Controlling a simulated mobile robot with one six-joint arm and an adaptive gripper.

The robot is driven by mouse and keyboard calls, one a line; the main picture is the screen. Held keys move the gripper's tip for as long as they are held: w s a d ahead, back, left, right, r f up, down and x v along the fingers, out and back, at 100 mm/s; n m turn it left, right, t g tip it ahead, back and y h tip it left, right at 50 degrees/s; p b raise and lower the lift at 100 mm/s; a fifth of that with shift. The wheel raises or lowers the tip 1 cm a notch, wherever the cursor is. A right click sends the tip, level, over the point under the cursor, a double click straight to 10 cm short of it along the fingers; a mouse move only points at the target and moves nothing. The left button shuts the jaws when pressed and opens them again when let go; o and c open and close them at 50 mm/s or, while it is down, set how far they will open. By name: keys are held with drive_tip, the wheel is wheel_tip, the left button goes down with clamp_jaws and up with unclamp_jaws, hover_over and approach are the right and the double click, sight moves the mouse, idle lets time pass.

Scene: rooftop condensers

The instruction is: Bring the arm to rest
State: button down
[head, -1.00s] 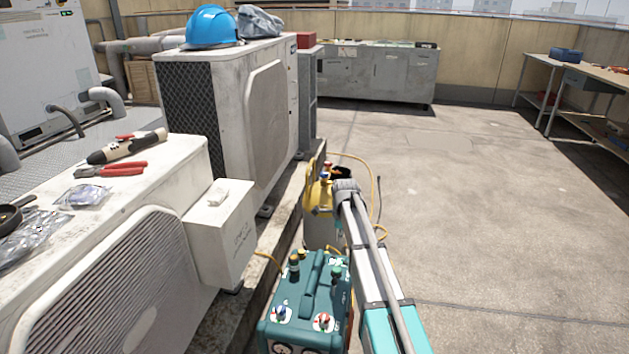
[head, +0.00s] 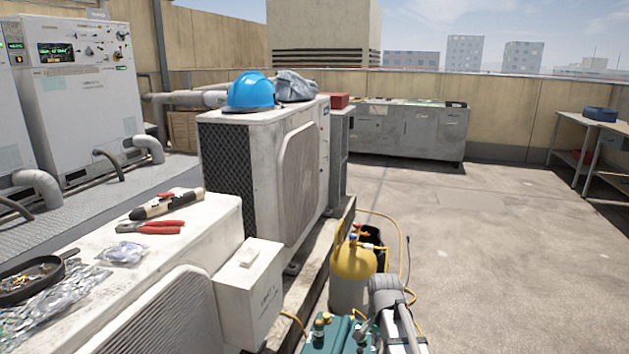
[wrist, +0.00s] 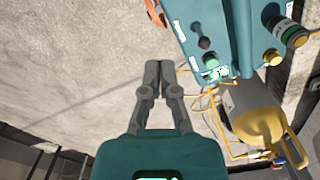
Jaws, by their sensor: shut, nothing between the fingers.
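My gripper (wrist: 159,68) shows in the wrist view with its two grey fingers together and nothing between them. It hangs over bare concrete, apart from the teal machine (wrist: 215,35) at the upper right and the yellow-topped cylinder (wrist: 258,120) at the right. In the head view, part of my arm shows at the bottom, right of the cylinder (head: 350,275). The gripper's fingers cannot be made out there. The top of the teal machine (head: 338,335) shows at the bottom edge.
White condenser units (head: 262,165) stand at the left, the far one topped by a blue helmet (head: 250,91). Red pliers (head: 152,227) lie on the near one. Yellow hoses (head: 402,240) run by the cylinder. Open concrete floor (head: 510,260) lies right, with a workbench (head: 590,135) beyond.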

drive_tip(key=s+r+n+p, duration=0.2)
drive_tip(key=s+r+n, duration=0.1)
drive_tip(key=s+n, duration=0.65)
wheel_tip(320, 180, up, 38)
drive_tip(key=s+p, duration=0.2)
drive_tip(key=p, duration=3.6)
drive_tip(key=shift+f+m, duration=0.2)
drive_tip(key=shift+m, duration=0.25)
drive_tip(key=shift+a, duration=0.15)
